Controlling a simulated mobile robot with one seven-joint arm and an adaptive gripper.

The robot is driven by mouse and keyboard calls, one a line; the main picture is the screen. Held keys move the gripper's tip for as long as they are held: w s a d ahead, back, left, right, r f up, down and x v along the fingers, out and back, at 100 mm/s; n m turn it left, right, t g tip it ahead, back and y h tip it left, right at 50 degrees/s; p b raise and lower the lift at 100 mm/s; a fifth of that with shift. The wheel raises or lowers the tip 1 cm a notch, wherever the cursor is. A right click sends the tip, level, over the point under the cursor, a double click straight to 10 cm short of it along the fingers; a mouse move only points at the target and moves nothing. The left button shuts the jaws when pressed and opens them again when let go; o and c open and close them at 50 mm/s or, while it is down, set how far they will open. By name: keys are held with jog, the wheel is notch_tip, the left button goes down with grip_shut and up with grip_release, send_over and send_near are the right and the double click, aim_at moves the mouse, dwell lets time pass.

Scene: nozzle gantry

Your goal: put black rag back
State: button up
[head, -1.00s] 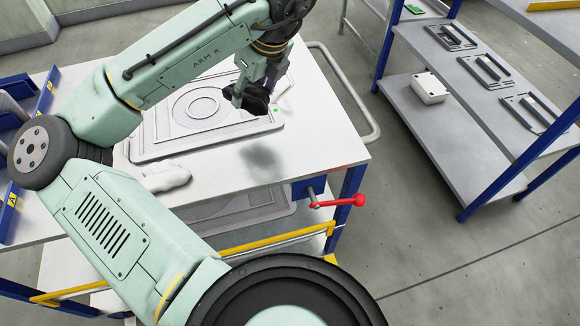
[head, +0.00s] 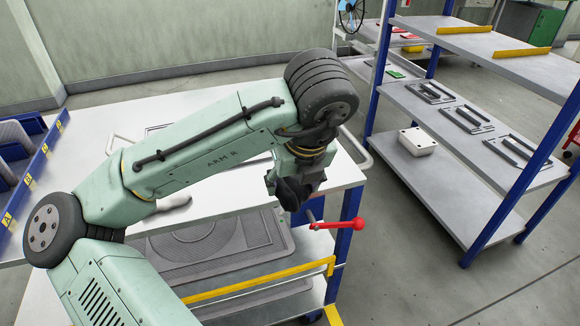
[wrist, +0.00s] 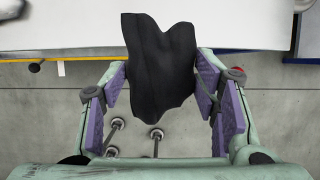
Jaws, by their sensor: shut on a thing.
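The black rag (head: 292,196) hangs bunched from my gripper (head: 287,180), near the front right edge of the white bench. In the wrist view the rag (wrist: 160,65) is a dark folded piece between the purple-padded fingers of my gripper (wrist: 160,85). The fingers are shut on it. It is in the air, with the white bench top beyond it and the floor behind its lower part.
The white bench (head: 95,215) has a red-knobbed crank (head: 340,224) at its front right corner. A grey tray (head: 205,245) sits below the top. A shelf rack (head: 400,100) with black fixtures and a white box (head: 417,141) stands right. Floor lies between them.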

jog(key=w, duration=0.7)
jog(key=w+f+p, duration=0.1)
jog(key=w, duration=0.2)
jog(key=shift+w+a, duration=0.25)
jog(key=shift+w, duration=0.1)
jog(key=shift+f+p, duration=0.4)
jog(key=shift+f, duration=1.35)
jog(key=shift+f, duration=0.1)
jog(key=o, duration=1.1)
jog(key=shift+f, duration=0.1)
jog(key=shift+r, duration=0.25)
jog(key=v, duration=1.2)
jog(key=shift+b, duration=0.3)
